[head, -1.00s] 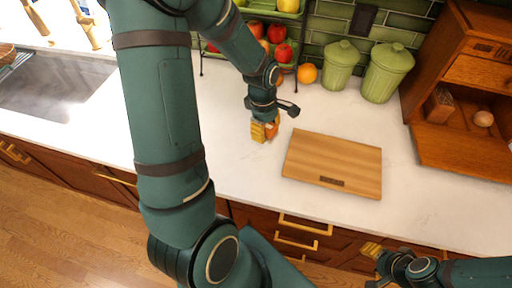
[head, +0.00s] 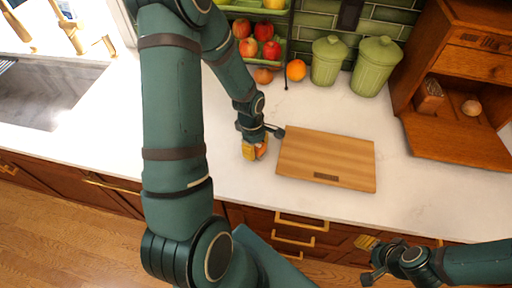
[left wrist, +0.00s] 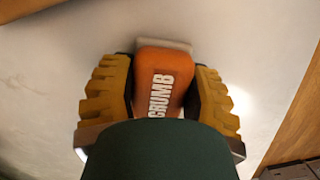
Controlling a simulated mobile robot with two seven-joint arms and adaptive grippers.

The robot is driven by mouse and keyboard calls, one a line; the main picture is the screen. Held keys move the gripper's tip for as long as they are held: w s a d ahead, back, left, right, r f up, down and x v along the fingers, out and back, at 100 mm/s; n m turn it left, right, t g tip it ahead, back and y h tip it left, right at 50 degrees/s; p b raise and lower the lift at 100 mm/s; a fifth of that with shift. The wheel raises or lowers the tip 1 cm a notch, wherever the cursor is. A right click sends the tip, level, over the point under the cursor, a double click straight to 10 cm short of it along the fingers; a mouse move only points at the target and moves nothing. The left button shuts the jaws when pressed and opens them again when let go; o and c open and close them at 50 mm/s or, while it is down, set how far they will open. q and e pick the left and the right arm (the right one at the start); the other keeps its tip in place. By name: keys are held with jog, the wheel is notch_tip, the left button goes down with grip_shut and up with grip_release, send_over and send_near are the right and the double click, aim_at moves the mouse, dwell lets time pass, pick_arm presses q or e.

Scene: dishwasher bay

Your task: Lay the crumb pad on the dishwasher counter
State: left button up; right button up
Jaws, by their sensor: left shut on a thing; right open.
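The crumb pad (left wrist: 162,80) is an orange block with white "CRUMB" lettering and a pale far end, seen in the left wrist view. My left gripper (head: 254,149) is shut on it, with a yellow ribbed finger on each side. In the head view only a little orange of the pad (head: 261,150) shows between the fingers. The pad is over the white counter (head: 225,165), left of the cutting board; I cannot tell whether it touches the surface. My right gripper (head: 369,257) is open and empty in front of the counter's front edge.
A wooden cutting board (head: 326,158) lies close to the right of my left gripper. Green canisters (head: 375,66), an orange (head: 296,70) and a fruit rack (head: 262,45) stand at the back. A wooden cabinet (head: 455,85) is at right, the sink (head: 45,90) at left.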

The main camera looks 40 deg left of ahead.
pick_arm(q)
jog(key=shift+f, duration=0.15)
jog(key=o, duration=1.1)
jog(key=shift+c, duration=0.2)
jog(key=shift+r, duration=0.25)
jog(key=r, duration=0.4)
jog(key=a+r, duration=0.1)
jog(key=r, duration=0.2)
jog(key=r+p, duration=0.1)
jog(key=r, duration=0.3)
jog(key=shift+s+a+r, duration=0.1)
jog(key=shift+a+r, duration=0.1)
jog(key=shift+r, duration=0.15)
